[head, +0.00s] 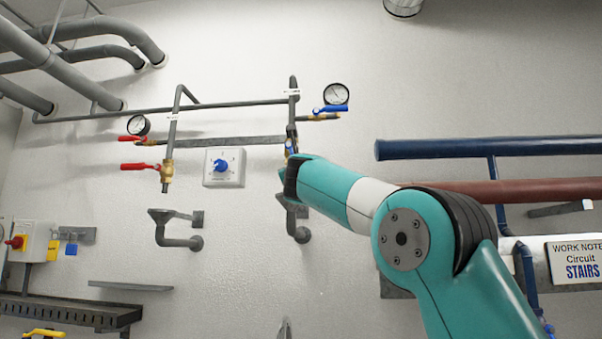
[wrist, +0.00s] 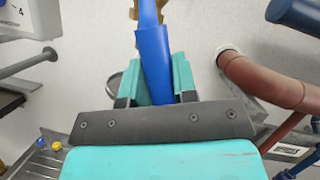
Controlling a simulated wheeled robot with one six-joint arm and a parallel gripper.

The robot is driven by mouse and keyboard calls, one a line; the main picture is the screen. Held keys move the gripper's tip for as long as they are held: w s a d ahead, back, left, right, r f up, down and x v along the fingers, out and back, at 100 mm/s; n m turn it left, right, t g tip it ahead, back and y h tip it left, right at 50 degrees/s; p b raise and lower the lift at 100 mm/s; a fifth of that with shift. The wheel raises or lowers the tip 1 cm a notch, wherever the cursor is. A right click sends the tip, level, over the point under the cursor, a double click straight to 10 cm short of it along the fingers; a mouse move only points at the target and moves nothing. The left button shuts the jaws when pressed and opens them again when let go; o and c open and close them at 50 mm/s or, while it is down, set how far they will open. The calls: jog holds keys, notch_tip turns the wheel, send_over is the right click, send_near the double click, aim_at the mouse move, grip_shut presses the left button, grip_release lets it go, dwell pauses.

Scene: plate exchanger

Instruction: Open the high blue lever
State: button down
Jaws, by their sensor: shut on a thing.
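In the head view, a blue lever (head: 291,147) shows at the right vertical pipe, mostly hidden by my gripper (head: 288,175). In the wrist view, my gripper (wrist: 157,85) is shut on this blue lever (wrist: 153,52), with its teal fingers on both sides of the handle. The lever runs up the picture from between the fingers to a brass valve (wrist: 161,8). Another blue lever (head: 331,109) lies level on the small branch to the right, under a round gauge (head: 336,94), apart from my gripper.
Two red levers (head: 133,166) are on the left pipe, with a second gauge (head: 138,125). A white box with a blue knob (head: 221,168) is between the pipes. A dark blue pipe (head: 480,148) and a red-brown pipe (head: 520,190) run along the right wall.

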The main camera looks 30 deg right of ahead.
jog(key=shift+f, duration=0.1)
jog(key=c, duration=0.9)
grip_release()
jog(key=b+v, duration=1)
jog(key=v, duration=0.7)
jog(key=shift+s, duration=0.25)
